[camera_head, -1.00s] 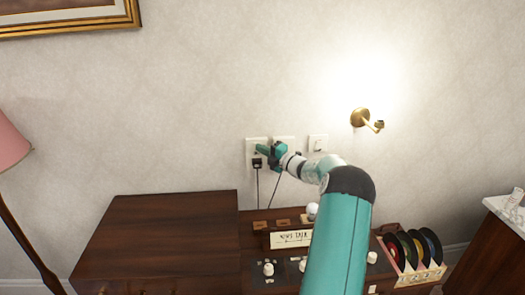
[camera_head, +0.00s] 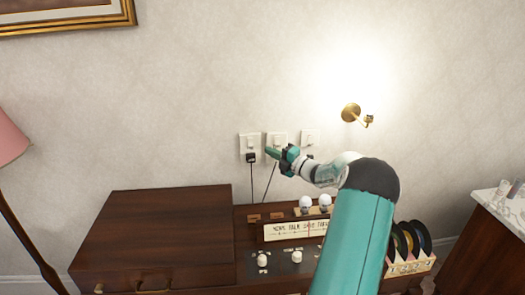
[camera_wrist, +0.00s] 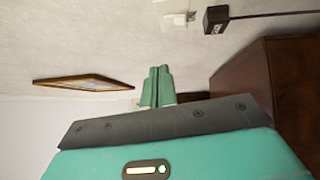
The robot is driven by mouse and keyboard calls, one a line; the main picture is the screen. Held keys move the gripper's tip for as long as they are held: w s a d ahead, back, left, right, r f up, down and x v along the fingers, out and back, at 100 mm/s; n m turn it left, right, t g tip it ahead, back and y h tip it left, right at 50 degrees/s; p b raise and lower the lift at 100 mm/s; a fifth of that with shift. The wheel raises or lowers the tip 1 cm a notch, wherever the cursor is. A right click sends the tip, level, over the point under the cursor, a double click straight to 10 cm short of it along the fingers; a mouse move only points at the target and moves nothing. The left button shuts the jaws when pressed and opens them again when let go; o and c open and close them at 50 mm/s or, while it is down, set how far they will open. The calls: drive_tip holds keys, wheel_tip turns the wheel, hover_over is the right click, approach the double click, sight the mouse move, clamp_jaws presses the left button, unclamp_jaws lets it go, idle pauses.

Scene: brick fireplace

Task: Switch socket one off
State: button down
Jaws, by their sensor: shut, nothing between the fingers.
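Three white sockets sit in a row on the wall: a left socket (camera_head: 245,141), a middle socket (camera_head: 276,136) and a right socket (camera_head: 310,138). No label shows which is socket one. A black plug (camera_head: 251,157) with a cord is in the left socket. My gripper (camera_head: 268,151) is shut and empty, in front of the middle socket's lower part and just right of the left socket; contact cannot be told. In the wrist view its closed fingers (camera_wrist: 157,86) lie below a cut-off socket plate (camera_wrist: 172,20) and a black plug (camera_wrist: 216,19).
A dark wooden cabinet (camera_head: 160,225) and a panel with knobs (camera_head: 285,262) stand below the sockets. A brass wall lamp (camera_head: 351,112) is to the right. Records (camera_head: 412,240) stand in a rack at lower right. Two cords hang below the sockets.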

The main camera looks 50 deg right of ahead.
drive_tip(key=shift+s+d, duration=0.2)
drive_tip(key=shift+s, duration=1.05)
